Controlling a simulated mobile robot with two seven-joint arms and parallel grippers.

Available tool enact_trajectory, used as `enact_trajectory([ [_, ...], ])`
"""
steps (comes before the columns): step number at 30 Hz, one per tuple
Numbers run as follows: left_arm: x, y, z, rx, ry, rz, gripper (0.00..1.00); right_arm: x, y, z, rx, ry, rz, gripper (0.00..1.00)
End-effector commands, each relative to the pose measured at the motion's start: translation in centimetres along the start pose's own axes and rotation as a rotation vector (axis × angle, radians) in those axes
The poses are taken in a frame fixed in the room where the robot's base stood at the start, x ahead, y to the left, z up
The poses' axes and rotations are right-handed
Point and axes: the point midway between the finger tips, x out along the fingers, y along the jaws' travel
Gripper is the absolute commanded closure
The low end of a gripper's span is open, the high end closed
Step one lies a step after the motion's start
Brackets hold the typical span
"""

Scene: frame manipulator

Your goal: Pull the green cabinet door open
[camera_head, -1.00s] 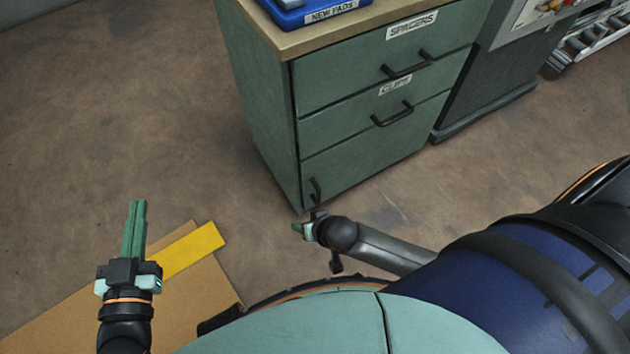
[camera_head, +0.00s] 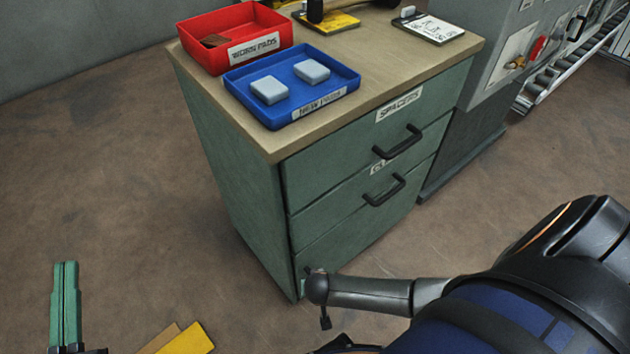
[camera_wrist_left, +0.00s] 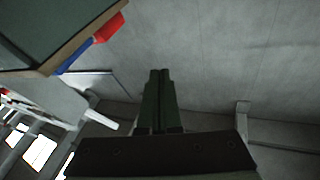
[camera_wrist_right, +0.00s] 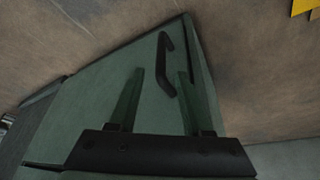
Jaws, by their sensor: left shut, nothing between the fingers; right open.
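The green cabinet (camera_head: 240,210) stands in the middle of the head view. Its bottom panel, the door (camera_head: 350,237), is closed below two drawers. In the right wrist view the door (camera_wrist_right: 95,95) fills the middle, and its black bar handle (camera_wrist_right: 165,68) shows beyond and between the fingertips. My right gripper (camera_wrist_right: 160,78) is open and empty in front of the door; whether the handle is within the fingers' depth I cannot tell. In the head view my right wrist hides the handle. My left gripper (camera_head: 65,265) is shut and empty, at the lower left, away from the cabinet.
On the cabinet top are a red tray (camera_head: 200,45), a blue tray (camera_head: 235,85) with two pale pads, and a clipboard (camera_head: 430,28). A grey machine (camera_head: 490,75) stands right of the cabinet. A yellow piece (camera_head: 187,340) lies on the floor.

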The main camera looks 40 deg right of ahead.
Motion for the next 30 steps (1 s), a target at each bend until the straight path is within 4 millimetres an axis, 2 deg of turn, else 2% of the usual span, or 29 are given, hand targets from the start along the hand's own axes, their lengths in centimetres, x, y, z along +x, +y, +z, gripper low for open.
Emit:
enact_trajectory([
  [10, -0.6, -0.1, -7.5, 0.091, 0.315, 0.012, 1.0, 2.6, -0.1, 0.0, -0.001, 0.001, 0.0, 0.51],
  [17, -2.6, 0.7, -11.9, 0.147, 0.54, 0.032, 1.0, 5.2, -0.1, 0.1, -0.001, 0.001, 0.0, 0.51],
  [18, -3.0, 0.9, -12.1, 0.15, 0.563, 0.036, 1.0, 5.9, -0.1, 0.1, -0.001, 0.001, 0.0, 0.51],
  [21, -3.1, 1.2, -10.5, 0.127, 0.548, 0.041, 1.0, 7.8, -0.1, 0.2, -0.001, 0.001, 0.0, 0.51],
  [24, -3.3, 1.4, -9.8, 0.114, 0.545, 0.045, 1.0, 8.9, -0.1, 0.1, -0.001, 0.001, -0.001, 0.51],
  [30, -3.4, 1.6, -9.2, 0.096, 0.542, 0.05, 1.0, 9.9, -0.1, 0.0, 0.0, 0.0, -0.002, 0.51],
])
